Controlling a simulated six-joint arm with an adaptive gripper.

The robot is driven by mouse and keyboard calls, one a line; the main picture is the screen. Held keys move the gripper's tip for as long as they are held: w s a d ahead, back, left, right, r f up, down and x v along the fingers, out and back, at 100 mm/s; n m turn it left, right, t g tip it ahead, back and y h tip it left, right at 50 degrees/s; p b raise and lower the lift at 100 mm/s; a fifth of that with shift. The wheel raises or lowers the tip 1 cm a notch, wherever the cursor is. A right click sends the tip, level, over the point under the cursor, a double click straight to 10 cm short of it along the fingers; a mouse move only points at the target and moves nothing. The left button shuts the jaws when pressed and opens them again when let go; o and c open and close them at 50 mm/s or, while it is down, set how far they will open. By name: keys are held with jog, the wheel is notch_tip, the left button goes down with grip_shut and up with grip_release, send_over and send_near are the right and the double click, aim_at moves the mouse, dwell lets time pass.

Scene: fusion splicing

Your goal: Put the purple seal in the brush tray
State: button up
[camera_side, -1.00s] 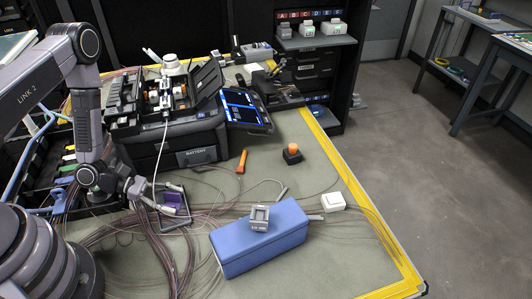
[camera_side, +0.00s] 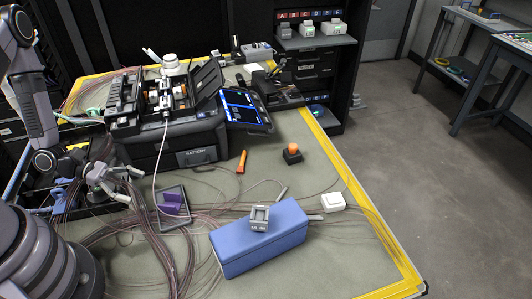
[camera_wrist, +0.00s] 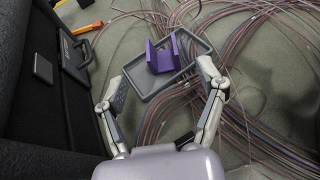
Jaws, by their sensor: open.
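The purple seal (camera_side: 172,203) is a small U-shaped block. It sits inside the shallow dark-rimmed brush tray (camera_side: 187,221), toward the tray's left side in the side view. In the wrist view the seal (camera_wrist: 153,57) lies within the grey rim of the tray (camera_wrist: 194,42), with its open channel showing. My gripper (camera_side: 132,184) is open and empty, left of the tray and apart from the seal in the side view.
Thin cables run around the tray. The splicer case (camera_side: 180,140) stands behind it. A blue box (camera_side: 245,255) with a grey block (camera_side: 260,218) on top is to the right. An orange-handled tool (camera_side: 241,161) lies on the mat.

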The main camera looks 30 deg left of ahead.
jog(key=shift+v, duration=1)
notch_tip(320, 180, up, 19)
jog(key=d+m+g+y, duration=0.35)
jog(key=m+g, duration=0.25)
jog(key=m, duration=0.7)
jog(key=s+a+r+m+t+y, duration=0.1)
jog(key=s+r+m+t+y, duration=0.5)
jog(key=r, duration=1)
jog(key=s+m+y, duration=0.3)
jog(key=s, duration=0.1)
jog(key=shift+m, duration=0.4)
